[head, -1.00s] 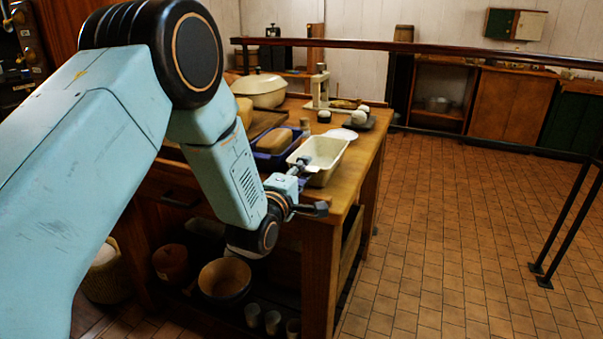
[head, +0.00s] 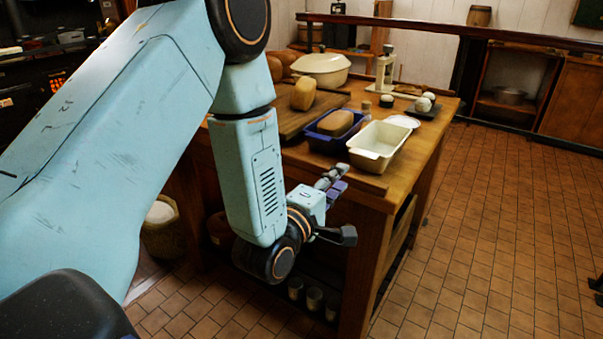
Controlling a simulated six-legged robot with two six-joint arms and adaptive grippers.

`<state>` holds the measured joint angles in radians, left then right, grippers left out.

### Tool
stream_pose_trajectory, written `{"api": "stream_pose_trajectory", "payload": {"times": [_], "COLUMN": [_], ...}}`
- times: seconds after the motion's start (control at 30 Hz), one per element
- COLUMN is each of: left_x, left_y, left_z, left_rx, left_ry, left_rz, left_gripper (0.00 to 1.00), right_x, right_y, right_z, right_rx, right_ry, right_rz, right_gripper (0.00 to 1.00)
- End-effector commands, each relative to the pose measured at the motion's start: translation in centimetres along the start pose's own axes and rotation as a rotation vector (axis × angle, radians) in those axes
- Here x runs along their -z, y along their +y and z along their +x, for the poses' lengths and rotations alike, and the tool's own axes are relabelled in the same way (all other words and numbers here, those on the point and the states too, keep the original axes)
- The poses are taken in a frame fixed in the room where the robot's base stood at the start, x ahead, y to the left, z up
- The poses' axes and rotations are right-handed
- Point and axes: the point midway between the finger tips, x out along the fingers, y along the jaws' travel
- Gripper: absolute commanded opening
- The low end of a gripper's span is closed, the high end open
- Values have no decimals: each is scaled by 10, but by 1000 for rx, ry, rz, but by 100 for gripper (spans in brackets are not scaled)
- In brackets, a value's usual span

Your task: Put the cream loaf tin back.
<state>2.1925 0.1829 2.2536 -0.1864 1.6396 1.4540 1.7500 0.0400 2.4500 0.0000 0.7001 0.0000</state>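The cream loaf tin (head: 378,145) stands upright and empty on the wooden table (head: 425,150), near its front right corner. It sits just right of a blue loaf tin (head: 318,139) holding a brown loaf (head: 335,122). My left gripper (head: 335,182) is in front of the table's near edge, below and left of the cream tin, and apart from it. Nothing shows held in it. Its fingers are small and seen at an angle, so their opening is unclear. My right gripper is out of view.
A dark rail (head: 440,27) runs behind.

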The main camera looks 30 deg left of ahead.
Motion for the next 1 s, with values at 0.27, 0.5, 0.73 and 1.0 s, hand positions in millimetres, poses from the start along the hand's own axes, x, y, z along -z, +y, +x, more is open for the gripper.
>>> {"api": "stream_pose_trajectory", "payload": {"times": [0.27, 0.5, 0.73, 1.0], "left_x": [-4, -18, -27, -30], "left_y": [-40, -186, -274, -293], "left_z": [-13, -113, -261, -363], "left_rx": [131, 667, 1087, 1251], "left_ry": [-13, -240, -727, -1147], "left_rz": [116, 609, 990, 1132], "left_gripper": [29, 29, 29, 29], "right_x": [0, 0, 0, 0], "right_y": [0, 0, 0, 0], "right_z": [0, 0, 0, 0], "right_rx": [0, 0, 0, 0], "right_ry": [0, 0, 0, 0], "right_rz": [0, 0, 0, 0], "right_gripper": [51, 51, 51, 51]}}
